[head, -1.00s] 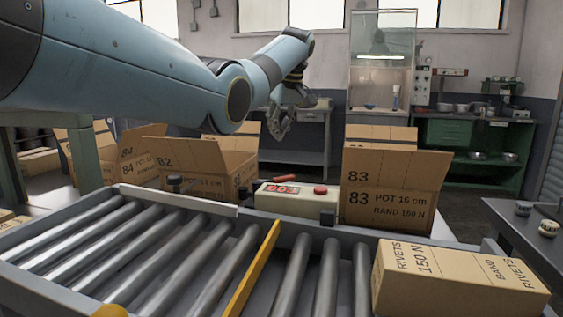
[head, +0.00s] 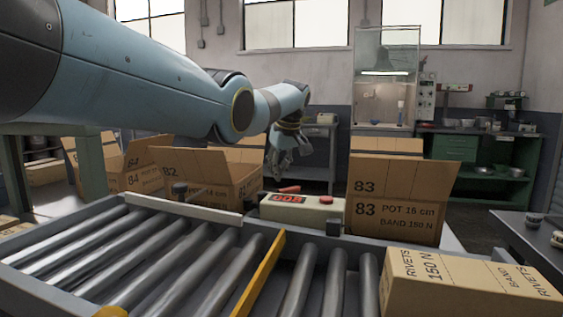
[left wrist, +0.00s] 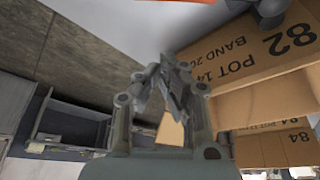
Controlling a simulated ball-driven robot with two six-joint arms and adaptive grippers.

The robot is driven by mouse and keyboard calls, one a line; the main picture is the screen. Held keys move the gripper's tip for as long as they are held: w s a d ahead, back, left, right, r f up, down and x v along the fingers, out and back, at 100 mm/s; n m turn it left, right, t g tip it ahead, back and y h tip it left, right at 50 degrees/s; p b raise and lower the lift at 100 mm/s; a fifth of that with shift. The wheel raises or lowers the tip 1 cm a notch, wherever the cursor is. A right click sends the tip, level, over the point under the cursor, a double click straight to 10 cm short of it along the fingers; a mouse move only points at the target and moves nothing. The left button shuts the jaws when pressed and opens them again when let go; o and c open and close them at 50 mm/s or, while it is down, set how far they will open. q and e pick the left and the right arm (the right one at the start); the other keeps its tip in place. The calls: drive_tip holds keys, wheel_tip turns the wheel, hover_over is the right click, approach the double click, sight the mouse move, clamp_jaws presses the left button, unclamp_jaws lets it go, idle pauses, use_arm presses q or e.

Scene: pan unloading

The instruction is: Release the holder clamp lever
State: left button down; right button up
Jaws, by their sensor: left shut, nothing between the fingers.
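A red lever (head: 289,189) shows at the back edge of a cream control box (head: 303,210) with a red display, behind the roller conveyor. I cannot tell for certain that it is the holder clamp lever. My left gripper (head: 278,172) reaches in from the upper left and hangs just above the red lever, apart from it in the picture; the depth gap is unclear. It is shut and empty. In the left wrist view its fingers (left wrist: 170,70) are together, with an orange-red strip at the top edge. My right gripper is not in view.
Open cartons marked 82 (head: 205,182) and 83 (head: 392,213) stand left and right of the control box. A rivets carton (head: 465,285) is on the conveyor (head: 195,265) at the right. A yellow bar (head: 262,272) crosses the rollers. Benches line the back wall.

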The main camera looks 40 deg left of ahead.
use_arm(q)
drive_tip(key=shift+d+f+p, duration=0.35)
drive_tip(key=shift+d+p, duration=0.05)
drive_tip(key=shift+p, duration=0.15)
drive_tip(key=shift+s+d, duration=0.2)
drive_tip(key=shift+d, duration=0.2)
drive_tip(key=shift+s+d+f+p, duration=0.2)
drive_tip(key=shift+d+p, duration=0.2)
drive_tip(key=shift+d, duration=0.25)
drive_tip(key=shift+s+d+f, duration=0.1)
drive_tip(key=shift+s+d, duration=0.05)
drive_tip(key=shift+d, duration=0.2)
